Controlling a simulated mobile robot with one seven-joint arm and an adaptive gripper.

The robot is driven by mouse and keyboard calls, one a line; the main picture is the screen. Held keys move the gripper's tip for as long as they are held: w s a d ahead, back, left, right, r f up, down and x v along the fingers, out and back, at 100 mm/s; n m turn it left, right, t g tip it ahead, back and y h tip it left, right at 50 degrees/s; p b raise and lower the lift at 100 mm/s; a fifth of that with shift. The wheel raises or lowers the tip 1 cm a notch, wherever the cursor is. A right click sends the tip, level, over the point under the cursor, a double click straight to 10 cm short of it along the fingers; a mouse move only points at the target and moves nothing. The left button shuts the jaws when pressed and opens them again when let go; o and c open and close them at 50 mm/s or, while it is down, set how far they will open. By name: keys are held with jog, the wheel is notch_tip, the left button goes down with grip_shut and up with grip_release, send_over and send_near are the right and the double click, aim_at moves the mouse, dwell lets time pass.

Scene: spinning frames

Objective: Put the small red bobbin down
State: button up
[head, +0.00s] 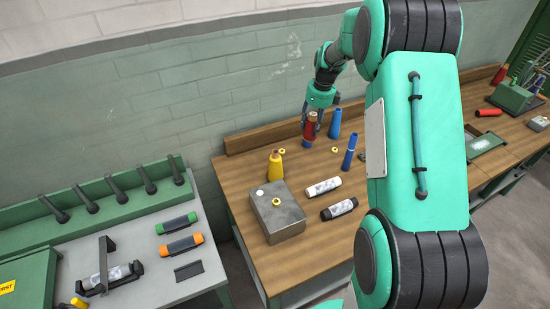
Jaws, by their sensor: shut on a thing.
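The small red bobbin (311,126) is upright under my gripper (319,112) at the back of the wooden bench (240,168). My gripper is shut on its upper part and points downward. A blue piece (306,144) shows directly below the red bobbin. I cannot tell whether the two touch, or whether the blue piece is a separate thing.
Blue bobbins stand close by, at the right (335,122) and front right (349,155). A yellow bobbin (275,168) stands left, behind a grey metal block (279,217). White (323,187) and black (339,209) bobbins lie in front. Small yellow rings lie nearby.

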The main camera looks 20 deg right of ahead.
aim_at(314, 114)
jog(key=shift+r, duration=0.7)
notch_tip(314, 114, up, 4)
jog(key=a+n+b, duration=0.1)
jog(key=a+n, duration=0.5)
jog(key=a, duration=2.3)
notch_tip(314, 114, down, 13)
jog(key=shift+d, duration=0.2)
jog(key=shift+s+f, duration=0.1)
jog(key=shift+f, duration=0.1)
jog(key=shift+f+b, duration=0.35)
jog(key=shift+f, duration=2)
